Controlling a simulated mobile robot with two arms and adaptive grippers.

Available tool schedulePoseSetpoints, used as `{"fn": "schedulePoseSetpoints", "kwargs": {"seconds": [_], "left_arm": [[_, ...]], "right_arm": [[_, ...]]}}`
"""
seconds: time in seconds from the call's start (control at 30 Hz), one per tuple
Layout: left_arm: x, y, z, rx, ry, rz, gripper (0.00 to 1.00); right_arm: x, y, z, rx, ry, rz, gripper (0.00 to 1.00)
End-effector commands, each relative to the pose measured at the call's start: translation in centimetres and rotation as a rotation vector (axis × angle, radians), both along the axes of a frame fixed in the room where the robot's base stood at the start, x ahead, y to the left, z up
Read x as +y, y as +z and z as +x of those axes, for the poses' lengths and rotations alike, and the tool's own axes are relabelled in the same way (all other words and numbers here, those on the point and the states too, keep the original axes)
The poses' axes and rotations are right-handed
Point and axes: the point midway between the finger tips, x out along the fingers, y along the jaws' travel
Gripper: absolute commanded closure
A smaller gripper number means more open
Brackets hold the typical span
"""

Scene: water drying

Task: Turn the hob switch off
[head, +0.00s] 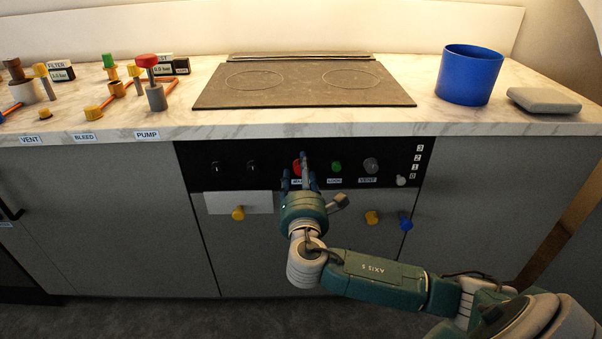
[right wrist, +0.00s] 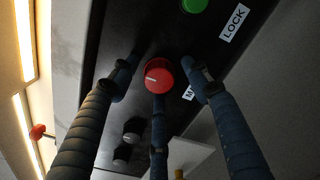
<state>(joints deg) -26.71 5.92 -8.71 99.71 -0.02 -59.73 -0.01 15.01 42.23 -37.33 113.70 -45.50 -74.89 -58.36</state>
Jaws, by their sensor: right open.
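The hob (head: 300,97) is a dark flat plate with two ring marks on the marble counter. On the black panel below it is a red round knob (head: 296,167), partly hidden by my right gripper in the head view. The right wrist view shows the red knob (right wrist: 158,74) with a white pointer line on its face. Its label is partly covered, with only an "M" readable. My right gripper (head: 304,175) is open in front of the red knob, its fingers spread around it. Whether they touch it I cannot tell. My left gripper is out of view.
Two black knobs (head: 251,168) are left of the red one. A green button (head: 336,168), a grey VENT knob (head: 371,166) and a 0–3 scale (head: 416,162) are to the right. A blue pot (head: 469,75) stands on the counter. Valves and pipes fill the left counter.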

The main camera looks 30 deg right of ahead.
Motion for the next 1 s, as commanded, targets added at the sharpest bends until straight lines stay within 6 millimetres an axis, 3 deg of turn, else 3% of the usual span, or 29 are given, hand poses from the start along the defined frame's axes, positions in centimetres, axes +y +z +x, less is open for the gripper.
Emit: {"fn": "schedulePoseSetpoints", "kwargs": {"seconds": [0.1, 0.3, 0.67, 1.0], "left_arm": [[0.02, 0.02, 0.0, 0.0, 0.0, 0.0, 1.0], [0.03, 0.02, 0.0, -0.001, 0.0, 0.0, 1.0], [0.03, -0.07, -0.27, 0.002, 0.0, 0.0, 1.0], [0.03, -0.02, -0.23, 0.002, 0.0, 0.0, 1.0]], "right_arm": [[0.0, 0.01, -0.01, 0.0, 0.0, 0.0, 0.56], [0.01, -0.02, -0.04, 0.0, 0.0, 0.0, 0.96], [0.03, -0.15, -0.08, -0.02, -0.001, 0.039, 0.97], [0.11, -0.33, -0.09, -0.138, -0.002, 0.238, 0.97]]}}
